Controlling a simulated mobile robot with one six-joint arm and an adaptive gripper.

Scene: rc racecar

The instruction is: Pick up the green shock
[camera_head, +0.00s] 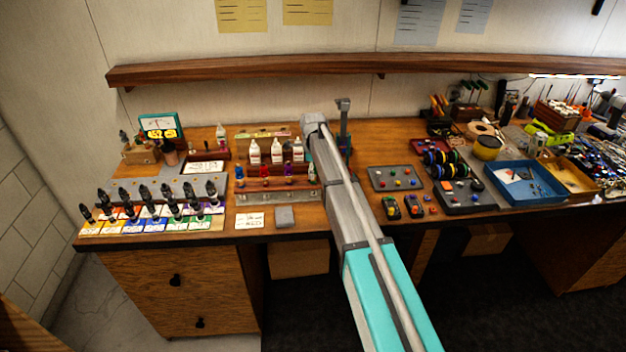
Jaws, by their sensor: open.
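Several dark shocks (170,200) stand upright in a row on coloured cards at the left end of the bench. One near the right of this row (190,195) stands behind a card with green on it; its own colour is too dark to tell. A small rack in the middle holds small coloured upright pieces, with a small green one (312,173) at its right end. I cannot tell which piece is the green shock. My arm reaches over the bench right of this rack. My gripper cannot be made out; it appears hidden behind the arm.
White bottles (276,152) stand behind the rack. A grey block (285,216) and a white card (249,220) lie at the front edge. Right of my arm are a grey tray (392,187), a blue bin (551,192) and clutter. A wooden shelf (230,71) runs above.

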